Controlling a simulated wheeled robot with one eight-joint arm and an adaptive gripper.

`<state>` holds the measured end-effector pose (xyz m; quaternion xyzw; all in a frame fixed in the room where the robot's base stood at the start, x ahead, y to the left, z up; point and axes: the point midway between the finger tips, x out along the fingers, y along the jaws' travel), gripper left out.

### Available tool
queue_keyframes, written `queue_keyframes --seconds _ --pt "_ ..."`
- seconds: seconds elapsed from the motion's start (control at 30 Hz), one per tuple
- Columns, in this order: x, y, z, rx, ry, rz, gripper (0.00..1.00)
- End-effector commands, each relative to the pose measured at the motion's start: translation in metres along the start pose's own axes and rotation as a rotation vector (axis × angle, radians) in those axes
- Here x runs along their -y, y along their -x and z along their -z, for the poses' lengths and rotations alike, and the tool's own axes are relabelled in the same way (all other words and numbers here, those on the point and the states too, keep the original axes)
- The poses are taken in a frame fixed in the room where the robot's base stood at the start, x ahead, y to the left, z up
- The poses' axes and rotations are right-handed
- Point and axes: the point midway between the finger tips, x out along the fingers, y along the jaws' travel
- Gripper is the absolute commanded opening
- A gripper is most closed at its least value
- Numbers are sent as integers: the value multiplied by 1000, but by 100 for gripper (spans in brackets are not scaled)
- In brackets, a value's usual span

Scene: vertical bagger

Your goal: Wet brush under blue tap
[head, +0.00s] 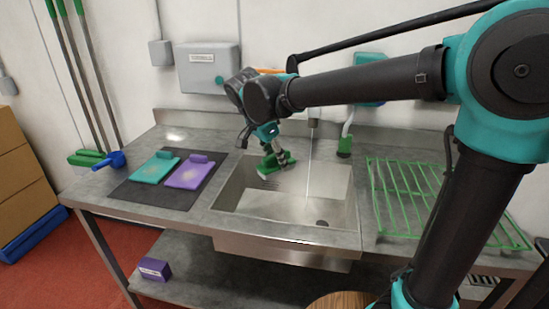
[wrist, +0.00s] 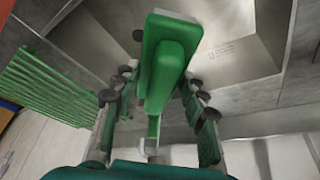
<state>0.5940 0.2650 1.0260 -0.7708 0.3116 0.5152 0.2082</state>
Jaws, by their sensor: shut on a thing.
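My gripper (head: 274,152) is over the left back part of the steel sink (head: 255,200) in the head view. It is shut on a green brush (head: 282,162). In the wrist view the brush (wrist: 165,65) sits between the two fingers, its long green block toward the camera. A pale part of the brush faces down and left in the head view. A thin vertical line, which looks like a water stream (head: 309,165), falls into the sink right of the brush, apart from it. I cannot make out a blue tap; my arm covers part of the wall.
A green wire rack (head: 400,195) stands right of the sink. A green item with a white neck (head: 344,147) stands at the sink's back right. Teal (head: 155,168) and purple (head: 189,172) pads lie on a dark mat to the left. A grey box (head: 208,68) hangs on the wall.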

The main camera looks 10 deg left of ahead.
Motion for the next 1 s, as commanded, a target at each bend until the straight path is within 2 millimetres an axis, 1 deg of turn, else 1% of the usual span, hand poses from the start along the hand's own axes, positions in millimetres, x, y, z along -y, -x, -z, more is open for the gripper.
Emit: queue_keyframes --seconds 1.0 --pt "21 -50 74 0 -3 -1 19"
